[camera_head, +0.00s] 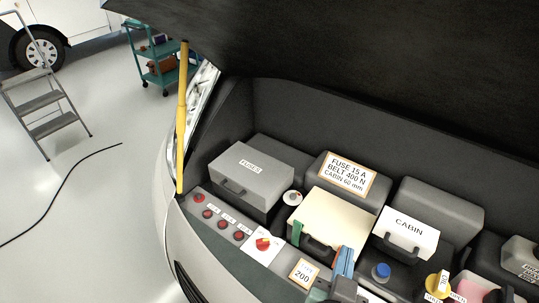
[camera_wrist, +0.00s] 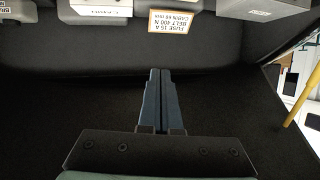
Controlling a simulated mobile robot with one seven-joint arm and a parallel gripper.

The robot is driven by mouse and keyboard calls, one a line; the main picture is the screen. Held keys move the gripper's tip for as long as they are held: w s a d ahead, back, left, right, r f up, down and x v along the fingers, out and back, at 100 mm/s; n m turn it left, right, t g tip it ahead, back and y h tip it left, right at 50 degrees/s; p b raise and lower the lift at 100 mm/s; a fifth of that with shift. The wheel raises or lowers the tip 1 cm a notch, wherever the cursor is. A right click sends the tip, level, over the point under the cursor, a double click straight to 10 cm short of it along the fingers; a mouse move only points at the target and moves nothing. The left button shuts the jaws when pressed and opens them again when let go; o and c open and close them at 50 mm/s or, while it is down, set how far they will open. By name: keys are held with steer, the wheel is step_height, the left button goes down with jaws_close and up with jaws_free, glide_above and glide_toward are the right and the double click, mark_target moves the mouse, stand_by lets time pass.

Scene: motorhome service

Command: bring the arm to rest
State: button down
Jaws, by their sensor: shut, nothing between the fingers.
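My gripper (camera_head: 344,262) shows at the lower middle of the head view, with its blue fingers in front of the engine bay boxes. In the wrist view my gripper (camera_wrist: 160,72) has its two fingers side by side and touching, with nothing between them. The fingers point toward the dark bay wall (camera_wrist: 215,55). Part of my arm below the gripper is cut off by the head view's lower edge.
Around it are the FUSES box (camera_head: 250,178), a cream box (camera_head: 330,217), the CABIN box (camera_head: 408,229), a red switch (camera_head: 263,243) and a blue cap (camera_head: 381,271). The dark hood (camera_head: 350,40) hangs above; a yellow prop (camera_head: 182,120) stands left.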

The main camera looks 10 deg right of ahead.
steer(key=w+a+r+n+t+y+b, duration=0.1)
steer(key=w+a+r+t, duration=0.2)
steer(key=r, duration=0.4)
steer(key=w+a+r+n+t+b, duration=0.1)
steer(key=w+a+r+t, duration=0.15)
steer(key=r, duration=0.45)
steer(key=w+a+r+n+t+y+b, duration=0.1)
steer(key=w+a+r+t, duration=0.1)
steer(key=w+r, duration=0.35)
steer(key=s+a+r+n+t+y, duration=0.1)
steer(key=s+a+r+t+y, duration=0.1)
steer(key=r, duration=0.6)
steer(key=s+a+r+n+t+y+b, duration=0.1)
steer(key=s+a+r+n+t+y, duration=0.1)
steer(key=a+r, duration=0.4)
steer(key=s+a+r+n+t+y+b, duration=0.1)
steer(key=s+a+r+t, duration=0.3)
steer(key=r, duration=0.6)
steer(key=shift+s+r+n+t+y, duration=0.35)
steer(key=shift+s+n+y, duration=0.2)
steer(key=shift+n+y, duration=0.15)
